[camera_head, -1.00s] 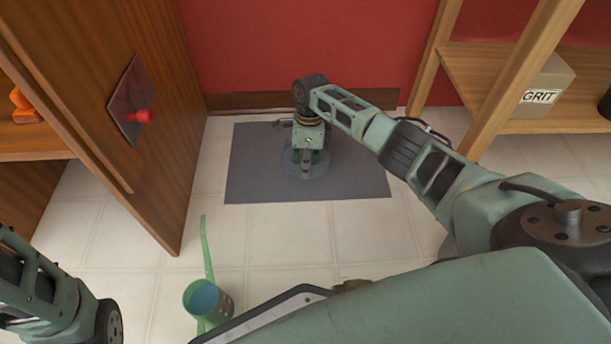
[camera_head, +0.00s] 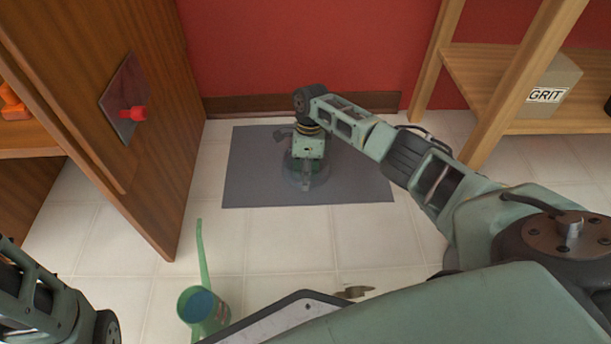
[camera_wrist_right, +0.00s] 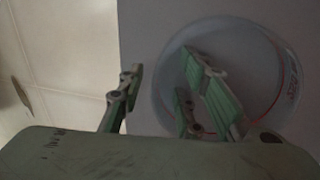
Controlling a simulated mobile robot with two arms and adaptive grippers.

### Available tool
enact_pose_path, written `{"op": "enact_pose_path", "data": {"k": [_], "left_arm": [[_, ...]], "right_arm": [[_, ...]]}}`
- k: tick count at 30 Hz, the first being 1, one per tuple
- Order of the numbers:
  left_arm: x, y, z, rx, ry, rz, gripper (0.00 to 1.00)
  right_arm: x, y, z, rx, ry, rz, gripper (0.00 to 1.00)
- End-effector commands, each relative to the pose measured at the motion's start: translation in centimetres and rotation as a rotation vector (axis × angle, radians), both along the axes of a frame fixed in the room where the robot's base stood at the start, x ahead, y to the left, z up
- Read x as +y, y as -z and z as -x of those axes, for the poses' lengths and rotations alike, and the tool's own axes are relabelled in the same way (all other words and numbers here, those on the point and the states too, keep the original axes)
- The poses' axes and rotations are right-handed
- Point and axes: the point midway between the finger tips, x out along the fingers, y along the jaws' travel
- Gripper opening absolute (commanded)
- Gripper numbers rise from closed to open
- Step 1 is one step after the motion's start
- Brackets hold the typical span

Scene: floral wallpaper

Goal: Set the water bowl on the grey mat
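The water bowl (camera_head: 322,178), round and pale grey, stands on the grey mat (camera_head: 253,175); its rim shows large in the right wrist view (camera_wrist_right: 290,72). My right gripper (camera_head: 306,183) points down over the bowl and hides part of it. In the right wrist view my right gripper's fingers (camera_wrist_right: 165,98) are spread apart, one outside the bowl's rim and the other over its inside. A gap shows between the fingers and the rim. Of my left arm only a part shows at lower left; its gripper is out of view.
A green watering can (camera_head: 205,308) stands on the tiles in front of the mat. A wooden shelf (camera_head: 480,65) with a GRIT box (camera_head: 548,88) is at right. A red wall closes the back.

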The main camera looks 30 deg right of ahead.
Motion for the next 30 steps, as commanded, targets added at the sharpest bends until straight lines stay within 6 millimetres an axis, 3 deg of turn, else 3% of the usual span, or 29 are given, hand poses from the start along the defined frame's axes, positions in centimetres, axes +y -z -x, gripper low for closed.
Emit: {"op": "enact_pose_path", "data": {"k": [8,21,30], "left_arm": [[0.0,-0.9,0.0,0.0,0.0,0.0,0.4],[0.0,-6.7,0.0,0.0,-0.001,0.0,0.4],[0.0,-8.4,0.0,0.0,-0.001,0.0,0.4]], "right_arm": [[-0.1,-1.3,-0.2,0.0,0.0,0.0,0.32],[-1.2,-9.1,-1.4,-0.001,0.0,-0.002,0.32],[-1.7,-11.7,-1.9,0.001,-0.001,-0.001,0.32]]}}
